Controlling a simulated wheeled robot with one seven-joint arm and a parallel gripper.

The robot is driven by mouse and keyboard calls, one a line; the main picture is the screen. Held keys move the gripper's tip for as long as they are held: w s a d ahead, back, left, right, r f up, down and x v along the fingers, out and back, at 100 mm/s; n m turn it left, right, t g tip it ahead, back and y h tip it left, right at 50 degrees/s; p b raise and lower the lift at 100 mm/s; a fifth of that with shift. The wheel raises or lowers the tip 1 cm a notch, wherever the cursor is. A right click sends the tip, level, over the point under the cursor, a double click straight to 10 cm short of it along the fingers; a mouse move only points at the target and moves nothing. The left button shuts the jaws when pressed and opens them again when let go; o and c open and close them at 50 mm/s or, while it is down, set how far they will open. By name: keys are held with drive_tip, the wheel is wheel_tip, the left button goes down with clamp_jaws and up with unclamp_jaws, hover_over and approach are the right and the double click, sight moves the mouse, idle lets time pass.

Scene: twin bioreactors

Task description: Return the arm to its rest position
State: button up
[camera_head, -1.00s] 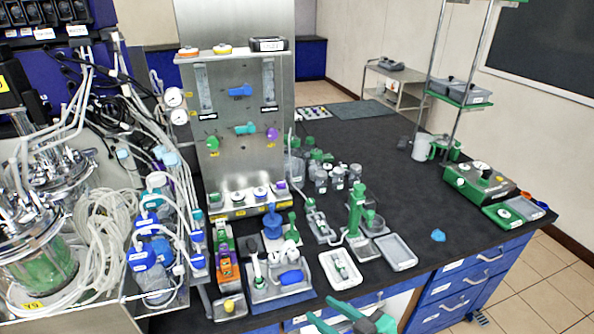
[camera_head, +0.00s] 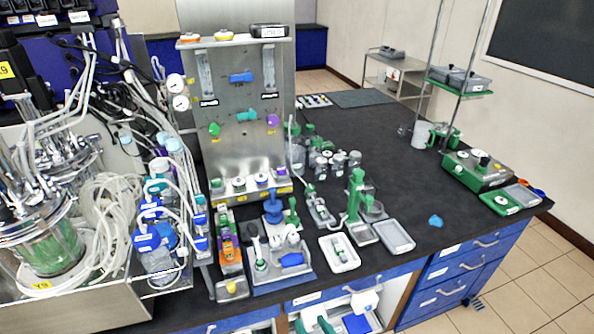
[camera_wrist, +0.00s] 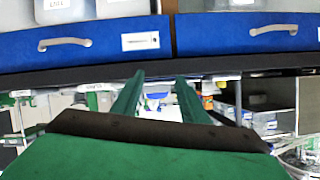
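My gripper (camera_wrist: 157,98) shows in the wrist view as two green fingers standing apart, with only distant background between them. It is open and empty. The rest of my arm is mostly out of the picture.
The black bench (camera_head: 405,180) carries bottles, stands and trays near its front edge. A bioreactor (camera_head: 47,235) with looped tubing stands at the left. Blue drawers (camera_head: 465,262) front the bench at the right. Tiled floor at the right is clear.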

drive_tip(key=s+a+f+m+h, duration=0.1)
drive_tip(key=s+f+m+h, duration=0.5)
drive_tip(key=s, duration=0.8)
drive_tip(key=s+a+r+n+t, duration=0.1)
drive_tip(key=s+r+n, duration=0.1)
drive_tip(key=s, duration=0.4)
drive_tip(key=s+a+r+n+t+y, duration=0.1)
drive_tip(key=s+a+r+n, duration=0.1)
drive_tip(key=s+r, duration=0.2)
drive_tip(key=s, duration=0.3)
drive_tip(key=shift+s+t, duration=0.15)
drive_tip(key=shift+t, duration=0.25)
